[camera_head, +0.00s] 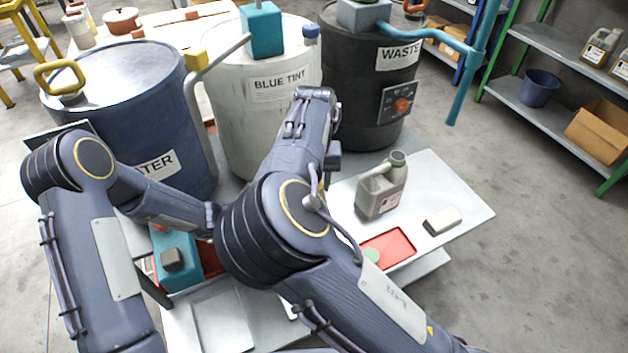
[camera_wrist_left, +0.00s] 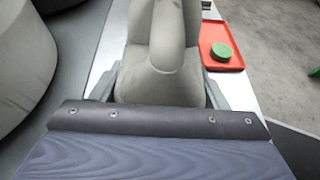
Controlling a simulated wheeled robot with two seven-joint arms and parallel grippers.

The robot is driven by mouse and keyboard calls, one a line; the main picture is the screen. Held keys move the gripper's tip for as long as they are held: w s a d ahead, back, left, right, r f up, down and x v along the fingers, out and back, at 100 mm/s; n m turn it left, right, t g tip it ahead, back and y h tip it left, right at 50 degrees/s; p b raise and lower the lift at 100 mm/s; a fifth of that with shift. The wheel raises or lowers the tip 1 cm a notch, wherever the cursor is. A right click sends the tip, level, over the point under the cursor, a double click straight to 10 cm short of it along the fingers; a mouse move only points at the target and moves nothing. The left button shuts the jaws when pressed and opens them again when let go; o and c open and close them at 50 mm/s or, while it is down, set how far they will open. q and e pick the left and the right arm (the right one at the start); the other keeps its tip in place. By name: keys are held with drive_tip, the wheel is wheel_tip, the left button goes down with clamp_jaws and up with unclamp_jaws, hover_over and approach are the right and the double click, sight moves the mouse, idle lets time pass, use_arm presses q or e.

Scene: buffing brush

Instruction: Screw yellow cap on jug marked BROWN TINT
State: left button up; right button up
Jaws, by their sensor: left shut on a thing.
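In the left wrist view my left gripper (camera_wrist_left: 160,90) is shut on a grey jug (camera_wrist_left: 160,72), one finger on each side of its body. I cannot read a label on it there. In the head view my left gripper is hidden behind my right arm. A grey-green jug (camera_head: 378,192) stands upright on the light table; its label is too small to read. I cannot tell whether it is the held jug. I see no yellow cap; a green cap (camera_wrist_left: 221,51) lies in a red tray (camera_wrist_left: 213,32), also in the head view (camera_head: 401,243). My right gripper is not visible.
A blue drum (camera_head: 120,110), a white drum (camera_head: 235,120) marked BLUE TINT and a black WASTE drum (camera_head: 355,110) line the back. A teal device (camera_head: 175,262) stands at left. My right arm crosses the middle.

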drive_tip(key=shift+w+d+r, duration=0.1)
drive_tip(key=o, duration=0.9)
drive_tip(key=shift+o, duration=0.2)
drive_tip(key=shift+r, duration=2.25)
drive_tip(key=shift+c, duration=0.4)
